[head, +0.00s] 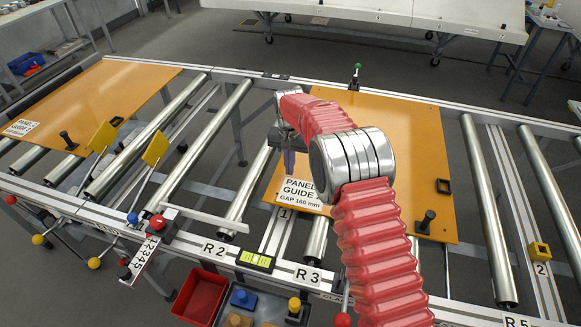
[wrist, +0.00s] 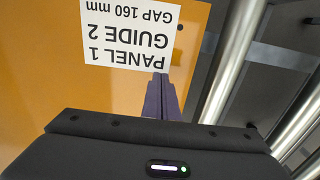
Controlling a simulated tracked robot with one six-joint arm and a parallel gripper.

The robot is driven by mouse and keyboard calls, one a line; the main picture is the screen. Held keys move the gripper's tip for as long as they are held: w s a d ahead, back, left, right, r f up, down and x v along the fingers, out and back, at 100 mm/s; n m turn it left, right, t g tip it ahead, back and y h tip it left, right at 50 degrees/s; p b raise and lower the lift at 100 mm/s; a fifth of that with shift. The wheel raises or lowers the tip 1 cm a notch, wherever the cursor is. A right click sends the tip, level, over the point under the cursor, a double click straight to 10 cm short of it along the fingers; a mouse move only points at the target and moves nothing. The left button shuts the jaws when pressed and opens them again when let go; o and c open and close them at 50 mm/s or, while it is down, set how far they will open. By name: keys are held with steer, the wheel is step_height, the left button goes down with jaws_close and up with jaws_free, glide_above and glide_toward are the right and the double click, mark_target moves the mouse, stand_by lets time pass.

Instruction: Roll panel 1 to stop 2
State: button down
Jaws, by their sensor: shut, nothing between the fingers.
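Panel 1 (head: 390,140) is a flat orange sheet on the rollers in the middle of the head view. Its white label (wrist: 130,33) reads PANEL 1, GUIDE 2, GAP 160 mm in the wrist view. A black knob (head: 427,219) stands near its front right corner. A yellow block (head: 540,250) by a tag marked 2 sits on a rail to the right, apart from the panel. My gripper (head: 289,168) is shut and empty, pointing down near the panel's left edge; its purple fingers (wrist: 161,92) appear beside the label. I cannot tell whether they touch the panel.
Another labelled orange panel (head: 100,95) lies on the left rollers. Bare rollers (head: 551,190) lie right of panel 1. A red bin (head: 200,297) and coloured knobs are at the front. My red arm hides part of the panel.

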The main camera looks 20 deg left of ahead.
steer(key=shift+f, duration=1.15)
stand_by(0.9)
